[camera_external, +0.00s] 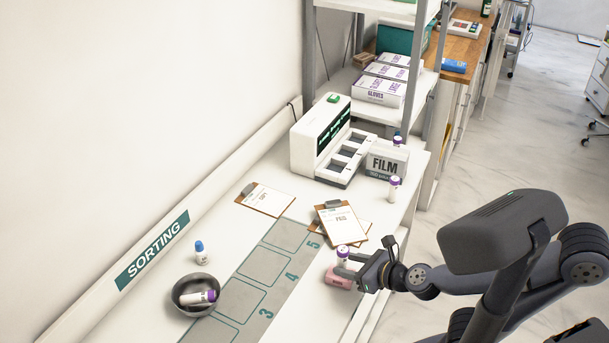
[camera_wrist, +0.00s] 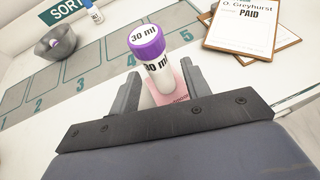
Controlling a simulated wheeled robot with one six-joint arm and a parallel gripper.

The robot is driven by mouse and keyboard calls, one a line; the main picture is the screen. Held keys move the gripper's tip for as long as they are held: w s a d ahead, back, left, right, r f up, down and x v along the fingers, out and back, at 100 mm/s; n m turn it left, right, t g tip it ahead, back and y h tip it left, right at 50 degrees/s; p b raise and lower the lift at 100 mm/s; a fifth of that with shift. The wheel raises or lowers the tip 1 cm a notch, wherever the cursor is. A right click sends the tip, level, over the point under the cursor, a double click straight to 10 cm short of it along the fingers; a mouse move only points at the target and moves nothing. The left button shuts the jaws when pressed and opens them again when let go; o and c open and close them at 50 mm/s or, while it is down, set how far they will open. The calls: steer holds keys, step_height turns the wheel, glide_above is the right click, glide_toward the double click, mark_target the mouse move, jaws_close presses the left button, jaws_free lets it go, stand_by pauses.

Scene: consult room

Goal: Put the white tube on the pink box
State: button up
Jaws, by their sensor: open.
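A white tube with a purple cap (camera_external: 342,253) stands upright on the pink box (camera_external: 339,281) near the table's front edge. In the wrist view the tube (camera_wrist: 152,60) reads "30 ml", and part of the pink box (camera_wrist: 180,88) shows beneath it. My gripper (camera_wrist: 154,88) is open, with one finger on each side of the tube's lower part and small gaps visible beside it. In the external view my gripper (camera_external: 350,267) reaches in from the right at the tube's base. The tube's bottom edge is partly hidden.
A metal bowl (camera_external: 184,308) holds another purple-capped tube. A blue-capped bottle (camera_external: 201,253) stands behind it. Clipboards (camera_external: 341,223), a white analyser (camera_external: 320,135), a FILM box (camera_external: 385,163) and another purple-capped tube (camera_external: 393,190) stand farther along. The numbered mat (camera_external: 262,268) is clear.

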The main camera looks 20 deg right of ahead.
mark_target(346, 263)
steer(key=p+v, duration=0.1)
steer(key=v, duration=0.1)
steer(key=p+v, duration=0.1)
steer(key=shift+s+r, duration=0.3)
steer(key=shift+r, duration=0.1)
steer(key=shift+s+d+p, duration=0.45)
steer(key=shift+s+p, duration=0.05)
